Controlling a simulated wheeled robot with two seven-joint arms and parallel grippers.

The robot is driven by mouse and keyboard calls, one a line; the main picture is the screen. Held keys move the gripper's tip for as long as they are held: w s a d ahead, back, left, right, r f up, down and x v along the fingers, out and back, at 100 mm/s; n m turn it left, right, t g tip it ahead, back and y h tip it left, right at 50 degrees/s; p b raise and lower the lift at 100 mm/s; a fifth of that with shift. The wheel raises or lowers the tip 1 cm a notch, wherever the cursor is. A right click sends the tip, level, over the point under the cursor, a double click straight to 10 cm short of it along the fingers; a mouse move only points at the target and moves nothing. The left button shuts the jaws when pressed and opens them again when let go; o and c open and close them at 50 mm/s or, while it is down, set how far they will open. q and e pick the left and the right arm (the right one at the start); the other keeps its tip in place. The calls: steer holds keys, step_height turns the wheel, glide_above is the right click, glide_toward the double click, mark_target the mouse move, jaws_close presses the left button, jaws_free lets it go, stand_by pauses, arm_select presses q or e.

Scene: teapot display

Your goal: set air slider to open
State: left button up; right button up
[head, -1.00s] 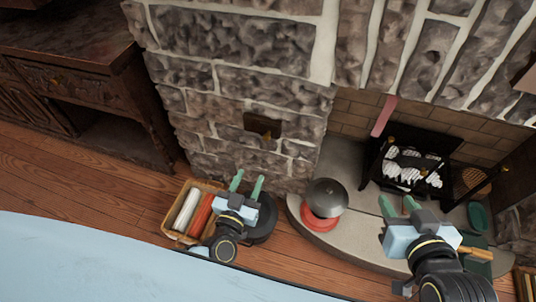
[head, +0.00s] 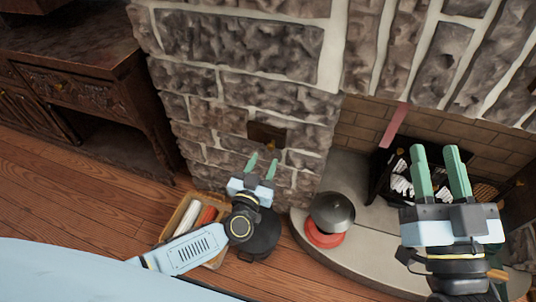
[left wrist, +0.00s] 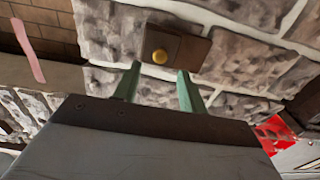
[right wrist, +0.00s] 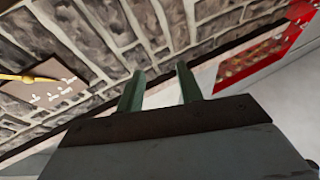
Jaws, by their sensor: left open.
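A brown plate (head: 267,133) is set in the stone chimney wall; I take it for the air slider. My left gripper (head: 262,164) is open and empty, just below the plate in the head view. My right gripper (head: 437,165) is open and empty, raised in front of the fireplace. No slider position marks are legible on the plate.
A basket (head: 178,222) and a dark round object (head: 262,238) stand on the floor below the left arm. A grey kettle-like pot (head: 332,211) sits over a red base (head: 322,236) on the hearth (head: 365,250). The right wrist view shows a marked plate (right wrist: 50,90) with a brass pointer.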

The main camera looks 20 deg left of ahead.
mark_target(270, 148)
arm_select(q)
steer(key=w+b, duration=0.1)
steer(key=w, duration=0.2)
steer(key=shift+w+d+b, duration=0.1)
steer(key=shift+w+b, duration=0.3)
steer(key=shift+w, duration=0.45)
arm_select(e)
steer(key=shift+s+d+r+t+y, duration=0.15)
steer(key=shift+s+r+t, duration=0.2)
steer(key=shift+r+t, duration=0.3)
steer(key=shift+s+a+r+t+y, duration=0.1)
steer(key=shift+s+r+t+y, duration=0.1)
steer(key=shift+s+r+t, duration=0.3)
steer(key=shift+s+d+r+t+y, duration=0.15)
steer(key=shift+s+r+t, duration=0.1)
steer(key=shift+r+t, duration=0.5)
arm_select(q)
steer(key=shift+c, duration=0.3)
arm_select(e)
steer(key=shift+a, duration=0.1)
arm_select(q)
jaws_close()
